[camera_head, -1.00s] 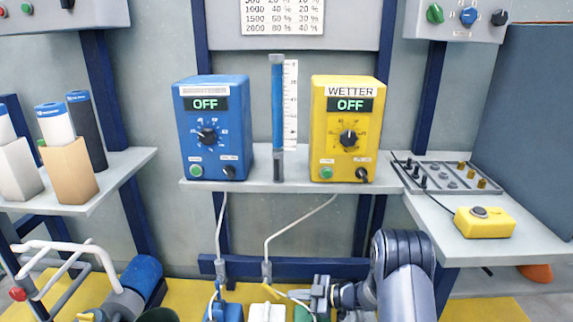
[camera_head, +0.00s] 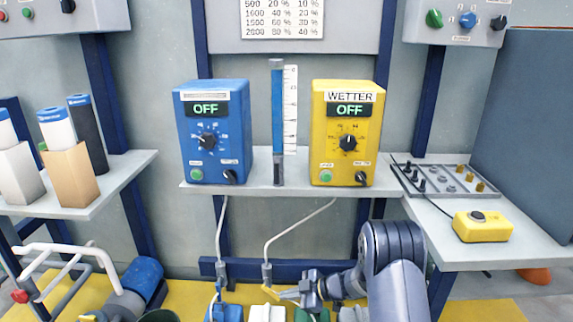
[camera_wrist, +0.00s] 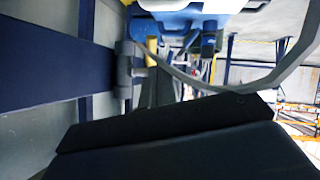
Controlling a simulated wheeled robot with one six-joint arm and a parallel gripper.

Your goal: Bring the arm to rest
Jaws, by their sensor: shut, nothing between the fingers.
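My arm (camera_head: 393,262) rises at the lower right of the head view, bends at a dark elbow and reaches left, low in front of the shelf. My gripper (camera_head: 286,294) is at its left end, below the shelf edge and above several containers. It is shut, with nothing seen between its fingers. In the wrist view a large dark shape fills the bottom, and I cannot make out the fingertips there.
A blue control box (camera_head: 213,130) and a yellow WETTER box (camera_head: 346,132) stand on the shelf (camera_head: 290,188), both reading OFF. A blue column with a scale (camera_head: 284,120) stands between them. A yellow button box (camera_head: 482,226) sits on the right shelf. White tubes hang below.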

